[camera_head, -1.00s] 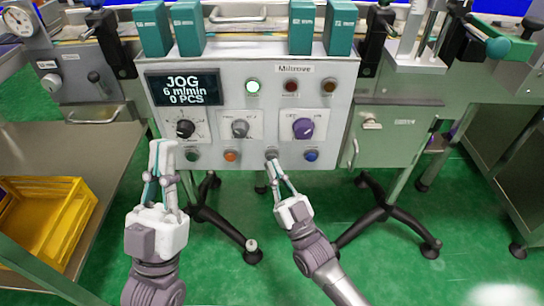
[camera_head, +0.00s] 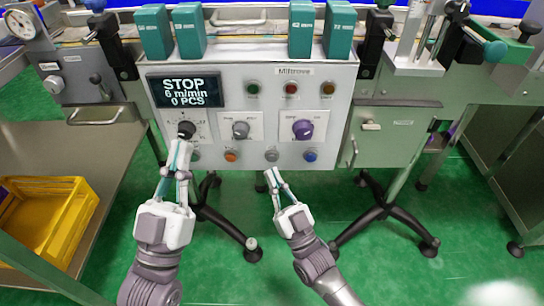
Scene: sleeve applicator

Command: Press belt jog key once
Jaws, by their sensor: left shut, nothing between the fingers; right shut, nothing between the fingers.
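The control panel (camera_head: 215,135) faces me with a dark display (camera_head: 184,90) reading "STOP, 6 m/min, 0 PCS". Its lower row has a key at the left (camera_head: 195,155) partly beside my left gripper, an orange key (camera_head: 231,155), a grey key (camera_head: 271,155) and a blue key (camera_head: 310,155). The key labels are too small to read. My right gripper (camera_head: 272,173) is shut and empty, its tips just below the grey key, which is uncovered. My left gripper (camera_head: 181,145) is shut and empty, its tips in front of the panel just below the left black dial (camera_head: 187,130).
Above the keys are a grey knob (camera_head: 240,129), a purple knob (camera_head: 303,129) and green, red (camera_head: 291,88) and amber lamps. Teal blocks (camera_head: 154,32) stand on top. A yellow crate (camera_head: 48,220) lies at lower left. Black-footed stand legs (camera_head: 390,222) are below.

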